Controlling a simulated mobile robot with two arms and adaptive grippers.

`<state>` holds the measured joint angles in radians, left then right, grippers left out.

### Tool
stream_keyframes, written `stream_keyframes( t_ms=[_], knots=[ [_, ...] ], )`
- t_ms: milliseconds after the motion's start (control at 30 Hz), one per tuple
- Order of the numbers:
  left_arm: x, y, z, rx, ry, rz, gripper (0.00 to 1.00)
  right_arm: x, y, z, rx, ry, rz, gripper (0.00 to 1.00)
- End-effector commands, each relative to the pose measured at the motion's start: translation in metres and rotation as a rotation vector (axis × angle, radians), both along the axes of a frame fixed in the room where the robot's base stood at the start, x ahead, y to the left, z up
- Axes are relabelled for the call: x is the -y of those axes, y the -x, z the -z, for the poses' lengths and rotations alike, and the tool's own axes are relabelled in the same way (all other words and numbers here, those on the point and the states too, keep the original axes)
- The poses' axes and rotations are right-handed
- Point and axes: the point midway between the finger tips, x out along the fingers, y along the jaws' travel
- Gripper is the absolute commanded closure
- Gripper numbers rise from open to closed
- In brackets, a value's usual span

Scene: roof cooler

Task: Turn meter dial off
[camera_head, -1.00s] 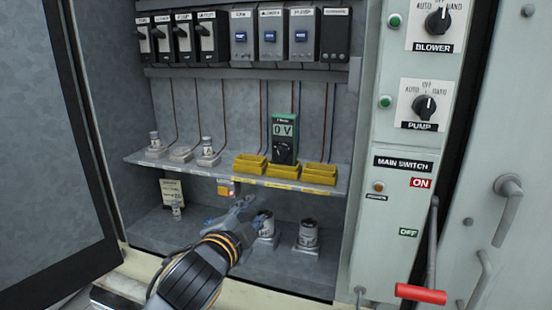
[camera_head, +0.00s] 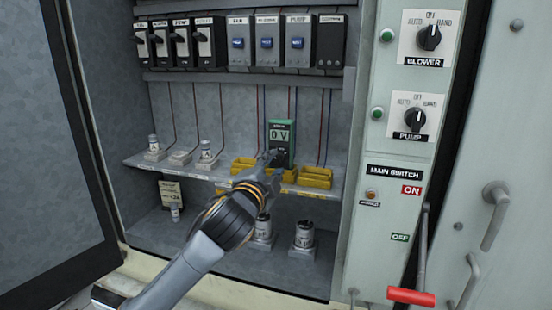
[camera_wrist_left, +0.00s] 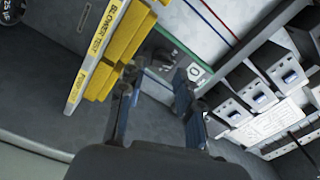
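The green meter (camera_head: 281,134) stands upright on the shelf inside the cabinet, and its screen reads 0 V. Its dial, on the lower face, is mostly hidden behind my left gripper (camera_head: 270,163) in the head view. In the left wrist view, part of the meter's screen (camera_wrist_left: 194,73) shows just beyond the fingers. My left gripper (camera_wrist_left: 157,98) has its two fingers apart with nothing seen held between them. It is in front of the meter's lower part; I cannot tell whether it touches the dial. My right gripper is not in view.
Yellow trays (camera_head: 314,177) sit on the shelf (camera_head: 220,172) beside the meter. Fuse-like cylinders stand on the cabinet floor (camera_head: 304,234) and at the shelf's left. Switches line the top. The red main switch handle (camera_head: 410,296) is at the right, and the cabinet door (camera_head: 50,150) at the left.

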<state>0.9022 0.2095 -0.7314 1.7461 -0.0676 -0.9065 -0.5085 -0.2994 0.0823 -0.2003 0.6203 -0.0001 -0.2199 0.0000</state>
Motion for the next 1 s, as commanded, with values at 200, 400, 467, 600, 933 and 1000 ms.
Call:
stream_keyframes(
  t_ms=[200,400,467,600,933,1000],
  knots=[
    [0.007,-0.019,-0.001,0.000,0.001,0.000,0.66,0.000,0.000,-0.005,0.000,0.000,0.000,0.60],
    [0.008,-0.024,0.000,0.000,0.001,0.001,0.66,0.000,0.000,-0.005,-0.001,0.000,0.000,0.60],
    [0.008,-0.024,0.000,0.000,0.001,0.001,0.66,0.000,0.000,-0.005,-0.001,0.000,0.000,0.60],
    [0.008,-0.024,0.000,0.000,0.001,0.001,0.70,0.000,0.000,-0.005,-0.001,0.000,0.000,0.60],
    [0.008,-0.024,0.000,-0.001,0.004,0.000,1.00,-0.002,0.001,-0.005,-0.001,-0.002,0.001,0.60],
    [0.008,-0.024,0.000,-0.005,0.013,0.000,1.00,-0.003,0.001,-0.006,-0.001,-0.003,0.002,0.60]
  ],
)
